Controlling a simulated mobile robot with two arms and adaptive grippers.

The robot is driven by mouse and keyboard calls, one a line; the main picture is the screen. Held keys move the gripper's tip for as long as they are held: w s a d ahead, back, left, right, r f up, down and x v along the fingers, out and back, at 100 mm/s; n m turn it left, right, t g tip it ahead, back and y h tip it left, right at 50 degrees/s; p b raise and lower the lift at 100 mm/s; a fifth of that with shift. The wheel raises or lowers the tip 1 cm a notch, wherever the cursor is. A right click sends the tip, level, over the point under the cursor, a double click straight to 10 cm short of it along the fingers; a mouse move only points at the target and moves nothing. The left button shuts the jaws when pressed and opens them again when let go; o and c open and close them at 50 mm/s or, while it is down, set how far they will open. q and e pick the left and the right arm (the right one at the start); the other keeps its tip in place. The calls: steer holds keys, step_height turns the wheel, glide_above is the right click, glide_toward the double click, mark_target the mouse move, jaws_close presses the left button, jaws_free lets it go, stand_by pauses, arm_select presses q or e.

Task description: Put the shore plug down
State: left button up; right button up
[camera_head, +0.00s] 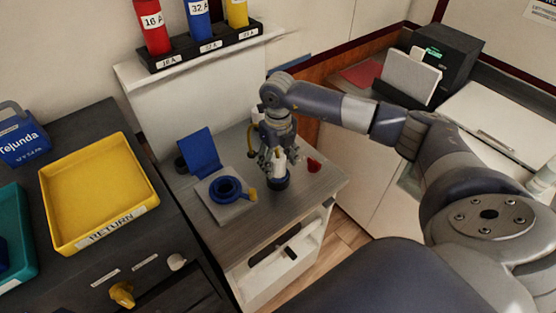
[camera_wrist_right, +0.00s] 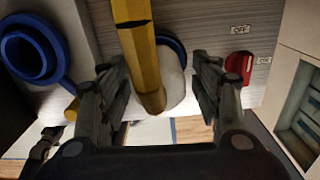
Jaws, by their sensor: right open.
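The shore plug (camera_head: 281,168), white with a blue collar and a yellow cable, stands on the grey counter (camera_head: 322,183). In the right wrist view its white and blue body (camera_wrist_right: 174,75) is partly hidden by the yellow cable (camera_wrist_right: 140,50). My right gripper (camera_head: 277,160) is open around the plug; the right wrist view (camera_wrist_right: 165,100) shows a finger on each side with gaps. Left of the plug is a blue round socket (camera_head: 227,189) on a grey plate with its blue lid (camera_head: 200,152) raised. My left gripper is not in view.
A red switch (camera_head: 314,164) sits right of the plug, with an OFF label (camera_wrist_right: 240,29) near it. A yellow RETURN tray (camera_head: 145,207) lies on the dark cabinet at left. Red, blue and yellow plugs stand in a rack (camera_head: 205,47) behind.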

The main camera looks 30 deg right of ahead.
step_height(320, 180, up, 11)
steer(key=b, duration=0.2)
steer(key=shift+r+b, duration=0.15)
steer(key=shift+b, duration=0.25)
steer(key=shift+r, duration=0.5)
